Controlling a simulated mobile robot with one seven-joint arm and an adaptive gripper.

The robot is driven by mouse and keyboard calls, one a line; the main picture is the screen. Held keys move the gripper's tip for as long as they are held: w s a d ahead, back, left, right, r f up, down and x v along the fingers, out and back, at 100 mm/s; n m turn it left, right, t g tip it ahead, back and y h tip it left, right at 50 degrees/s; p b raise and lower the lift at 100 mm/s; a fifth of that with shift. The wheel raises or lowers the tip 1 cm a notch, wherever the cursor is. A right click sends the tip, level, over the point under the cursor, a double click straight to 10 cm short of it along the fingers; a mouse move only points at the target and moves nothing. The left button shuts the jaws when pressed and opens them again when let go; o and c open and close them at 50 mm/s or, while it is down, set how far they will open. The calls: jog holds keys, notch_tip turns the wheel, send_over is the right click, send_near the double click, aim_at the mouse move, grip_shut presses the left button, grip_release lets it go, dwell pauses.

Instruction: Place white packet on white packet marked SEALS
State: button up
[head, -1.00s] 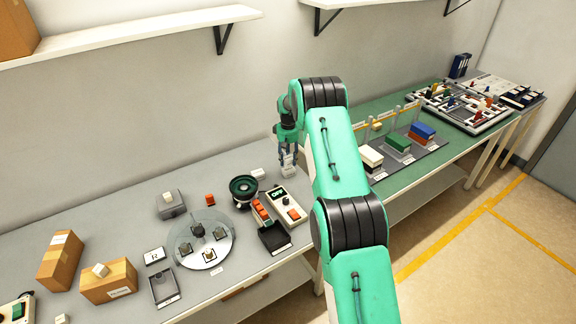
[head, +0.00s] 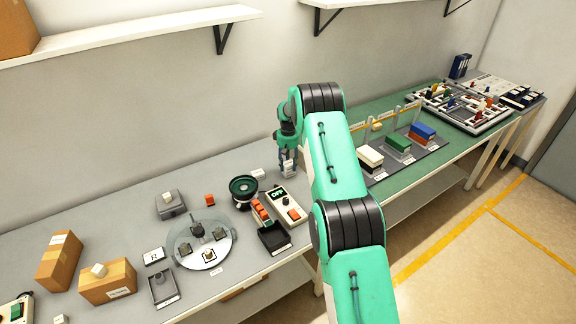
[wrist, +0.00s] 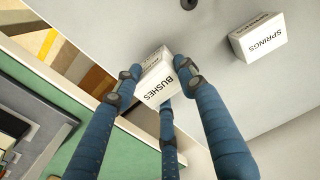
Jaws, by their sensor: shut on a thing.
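My gripper (head: 288,162) is shut on a white packet (head: 289,171), held upright over the grey bench in the head view. In the wrist view, my gripper's blue fingers (wrist: 157,86) close around this packet, which reads BUSHES (wrist: 157,80). Another white packet, marked SPRINGS (wrist: 259,38), lies on the grey surface apart from the fingers. A small white packet (head: 258,174) near the black bowl in the head view looks like that one. I can read no SEALS marking in either view.
The black bowl feeder (head: 243,188), a control box (head: 287,207) and a black tray (head: 273,236) stand close by. A round plate with parts (head: 200,243) and cardboard boxes (head: 107,281) are further left. Coloured blocks (head: 398,146) stand on the green bench at right.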

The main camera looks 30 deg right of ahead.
aim_at(288, 163)
jog(key=o, duration=1.3)
jog(key=shift+f, duration=0.15)
notch_tip(288, 163, up, 12)
jog(key=shift+r+p, duration=0.15)
jog(key=shift+p, duration=0.6)
